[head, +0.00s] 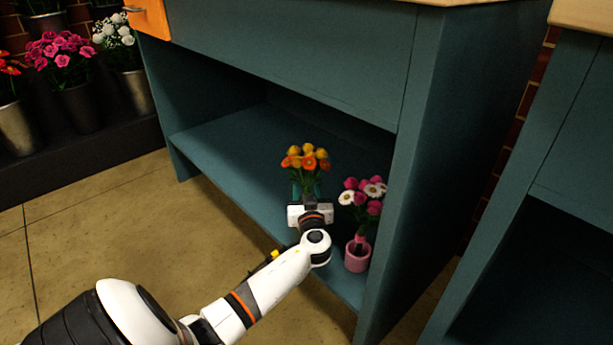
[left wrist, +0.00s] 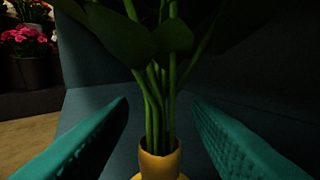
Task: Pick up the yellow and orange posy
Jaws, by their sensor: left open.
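The yellow and orange posy (head: 306,159) stands upright on the low shelf of the teal bench. In the left wrist view its green stems (left wrist: 160,100) rise from a yellow holder (left wrist: 160,162). My left gripper (head: 307,190) is at the posy, low by its stems. In the left wrist view the two teal fingers are apart, one on each side of the stems, with a gap on both sides. The gripper hides the posy's lower part in the head view. My right gripper is not in view.
A pink and white posy in a pink pot (head: 358,254) stands close to the right of my left gripper. The bench's side panel (head: 415,170) is beyond it. The shelf (head: 225,140) is clear to the left. Buckets of flowers (head: 80,105) stand at the far left.

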